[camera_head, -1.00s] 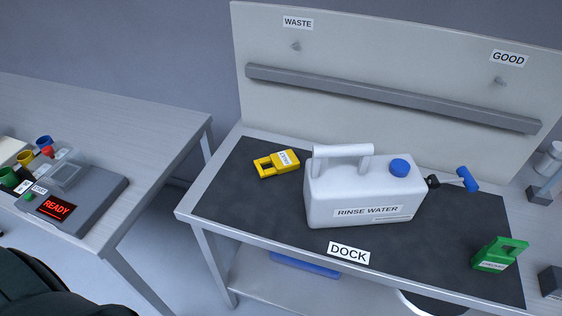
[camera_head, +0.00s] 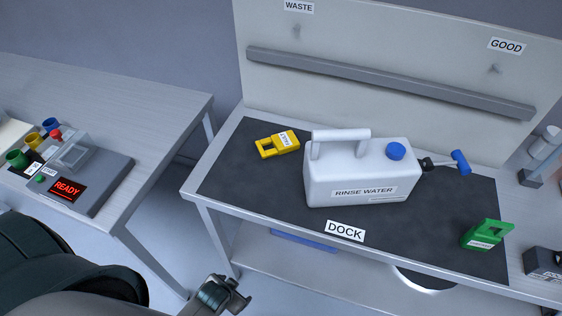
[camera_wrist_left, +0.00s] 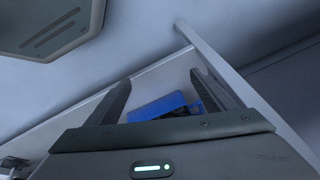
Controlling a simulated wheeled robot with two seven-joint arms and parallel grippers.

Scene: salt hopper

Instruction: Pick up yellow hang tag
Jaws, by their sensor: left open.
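The yellow hang tag (camera_head: 278,144) lies flat on the dark mat at the back left of the dock table, left of the rinse water jug. It has a white label and a rectangular opening. My left gripper (camera_head: 238,297) is low at the bottom of the head view, in front of the table and well away from the tag. In the left wrist view, the left gripper (camera_wrist_left: 165,95) has its two fingers apart with nothing held; a blue object (camera_wrist_left: 160,107) shows beyond them on the lower shelf. The tag is not in the wrist view. My right gripper is not seen.
The white rinse water jug (camera_head: 360,172) stands beside the tag. A green tag (camera_head: 485,234) is at the mat's right. A back panel with a grey rail (camera_head: 390,82) rises behind. A gap separates the tables.

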